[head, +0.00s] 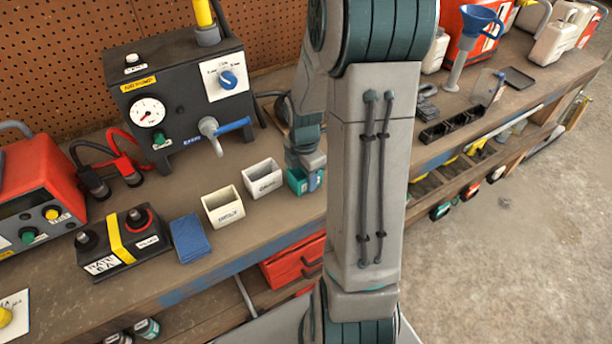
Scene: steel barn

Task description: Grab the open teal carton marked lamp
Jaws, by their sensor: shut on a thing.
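The teal carton (296,182) is a small open box on the workbench, at the right end of a row of small cartons. My gripper (308,172) reaches down onto it from above and is shut on its wall. The gripper and my arm hide part of the carton, and I cannot read its marking. I cannot tell whether its base touches the bench.
A white carton (263,178) and a cream carton (224,208) stand just left of the teal one. A blue cloth or sponge (190,238), a black battery box (122,238) and a dark gauge machine (180,100) stand further left. Black trays (465,122) lie to the right.

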